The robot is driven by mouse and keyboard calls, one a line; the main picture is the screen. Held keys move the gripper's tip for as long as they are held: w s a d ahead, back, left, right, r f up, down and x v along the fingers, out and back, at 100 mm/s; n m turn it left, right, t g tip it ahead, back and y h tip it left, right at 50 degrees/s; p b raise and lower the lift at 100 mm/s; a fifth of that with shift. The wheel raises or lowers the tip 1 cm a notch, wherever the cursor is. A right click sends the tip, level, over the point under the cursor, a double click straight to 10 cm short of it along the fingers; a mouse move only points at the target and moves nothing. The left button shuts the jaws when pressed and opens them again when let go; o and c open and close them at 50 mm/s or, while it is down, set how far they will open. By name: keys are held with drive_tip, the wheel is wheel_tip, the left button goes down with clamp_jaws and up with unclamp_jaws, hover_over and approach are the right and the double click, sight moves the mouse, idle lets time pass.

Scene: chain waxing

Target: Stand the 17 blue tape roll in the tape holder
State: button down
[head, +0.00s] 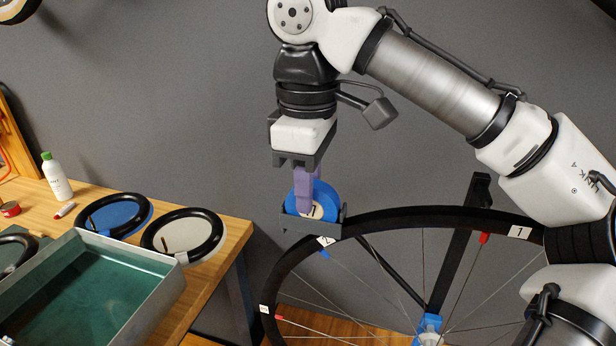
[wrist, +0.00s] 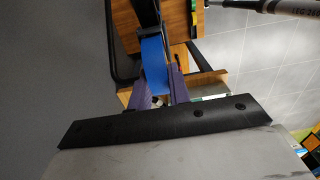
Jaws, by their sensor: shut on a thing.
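The blue tape roll (head: 327,196) stands upright, its pale face towards the head camera and its number too small to read. My gripper (head: 305,205) points down from above with its purple fingers shut on the roll. The roll is at the grey tape holder (head: 329,229), a small open tray beside the wheel's rim. The roll's lower edge is hidden by the holder's front wall, so I cannot tell whether it touches the bottom. In the wrist view the blue tape (wrist: 153,62) shows edge-on between the purple fingers (wrist: 157,90).
A wheel (head: 400,215) with numbered white tags stands just right of the holder.

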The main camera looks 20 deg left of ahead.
drive_tip(key=c, duration=1.2)
unclamp_jaws()
drive_tip(key=shift+c, duration=0.2)
drive_tip(key=shift+r, duration=3.8)
